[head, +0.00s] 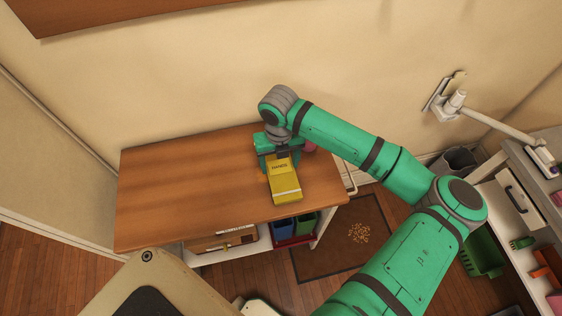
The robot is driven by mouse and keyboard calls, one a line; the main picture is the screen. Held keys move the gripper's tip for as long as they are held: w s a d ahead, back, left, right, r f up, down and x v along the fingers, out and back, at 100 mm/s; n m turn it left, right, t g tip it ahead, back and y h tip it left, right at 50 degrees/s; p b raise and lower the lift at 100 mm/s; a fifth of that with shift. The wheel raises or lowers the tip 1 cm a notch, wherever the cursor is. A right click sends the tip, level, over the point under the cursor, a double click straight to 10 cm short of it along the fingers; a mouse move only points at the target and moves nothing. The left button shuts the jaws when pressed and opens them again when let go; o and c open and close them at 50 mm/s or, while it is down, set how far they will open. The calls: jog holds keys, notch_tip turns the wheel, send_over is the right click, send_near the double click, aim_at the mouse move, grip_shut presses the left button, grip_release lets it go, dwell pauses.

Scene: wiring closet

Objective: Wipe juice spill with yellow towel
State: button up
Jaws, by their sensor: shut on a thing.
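The yellow towel (285,187) is a folded, oblong piece with dark lettering and a pale stripe near its front end. It is at the right part of the wooden table (180,190), its front end close to the table's front edge. My gripper (279,158) comes down over the towel's back end and is shut on it. I cannot tell whether the towel touches the tabletop. No juice spill is clearly visible; the area under the towel and gripper is hidden.
A pink object (310,146) shows partly behind my gripper. The table's left half is clear. Blue and green bins (297,227) stand below the table. A dark mat (345,240) with scattered crumbs lies on the floor. A wall-mounted arm (490,123) and a counter are at the right.

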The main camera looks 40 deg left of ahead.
jog(key=shift+s+a+f, duration=0.1)
jog(key=shift+s+a, duration=0.55)
jog(key=shift+s, duration=0.15)
jog(key=shift+s+a+f, duration=0.1)
jog(key=shift+s+a, duration=0.5)
jog(key=shift+s, duration=0.2)
jog(key=shift+w+d+r, duration=0.1)
jog(key=shift+w+d, duration=1.4)
jog(key=shift+w, duration=0.3)
jog(key=shift+a, duration=0.15)
jog(key=shift+s+a, duration=0.45)
jog(key=shift+s, duration=0.15)
jog(key=shift+s+a+f, duration=0.2)
jog(key=shift+s+a, duration=0.7)
jog(key=shift+s, duration=0.3)
